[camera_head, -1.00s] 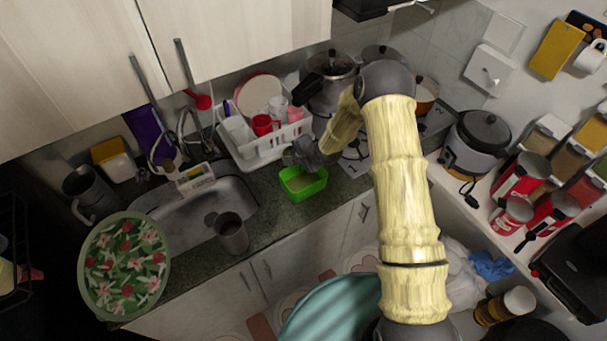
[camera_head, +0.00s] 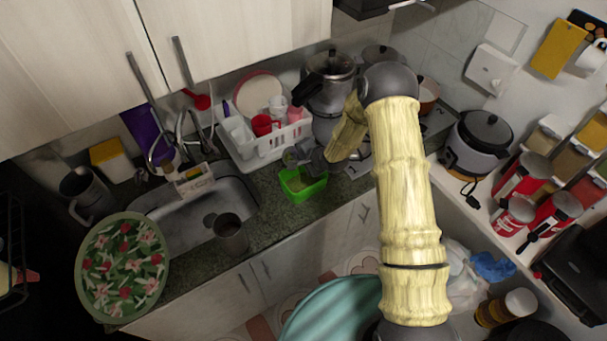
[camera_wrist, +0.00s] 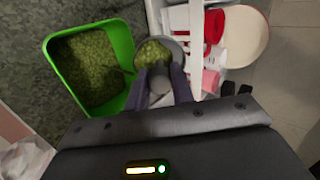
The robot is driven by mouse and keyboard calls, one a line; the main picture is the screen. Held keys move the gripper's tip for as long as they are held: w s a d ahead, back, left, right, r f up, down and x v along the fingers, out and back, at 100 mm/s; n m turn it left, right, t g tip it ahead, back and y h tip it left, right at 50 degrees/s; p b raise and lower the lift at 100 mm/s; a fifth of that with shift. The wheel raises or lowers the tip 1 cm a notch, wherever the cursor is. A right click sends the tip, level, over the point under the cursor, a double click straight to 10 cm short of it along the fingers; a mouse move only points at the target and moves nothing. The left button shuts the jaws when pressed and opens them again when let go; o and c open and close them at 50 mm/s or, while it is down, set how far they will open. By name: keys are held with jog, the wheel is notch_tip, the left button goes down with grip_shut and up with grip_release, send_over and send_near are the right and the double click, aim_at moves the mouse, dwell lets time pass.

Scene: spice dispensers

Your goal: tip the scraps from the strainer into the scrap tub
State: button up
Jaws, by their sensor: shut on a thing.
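The scrap tub (camera_head: 317,188) is a bright green square box on the counter below the dish rack. In the wrist view the tub (camera_wrist: 122,38) is at the left and holds green bits across its floor. My gripper (camera_wrist: 160,88) is shut on the small grey strainer (camera_wrist: 178,66). Green scraps (camera_wrist: 153,54) show inside the strainer, which is just beside the tub's right wall in that view. In the head view my gripper (camera_head: 308,157) and the strainer (camera_head: 290,156) are at the tub's far side, between it and the rack. The strainer's exact tilt and height are unclear.
The white dish rack (camera_head: 262,150) with cups and a plate stands close behind the strainer. A pressure cooker (camera_head: 330,85) is behind my wrist. The sink (camera_head: 190,222) with a dark cup (camera_head: 230,235) lies to the left. Counter left of the tub is clear.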

jog(key=shift+d, duration=0.55)
jog(key=shift+a+f+y+b, duration=0.1)
jog(key=shift+a+y+b, duration=0.2)
jog(key=shift+s, duration=0.15)
jog(key=shift+s+a, duration=0.15)
jog(key=shift+d+t+b, duration=0.2)
jog(key=shift+t+b, duration=0.1)
jog(key=shift+y+b, duration=0.3)
jog(key=shift+b, duration=0.05)
jog(key=shift+d+f+t+y+b, duration=0.1)
jog(key=shift+d+t+y+b, duration=0.2)
jog(key=shift+d+t+b, duration=0.15)
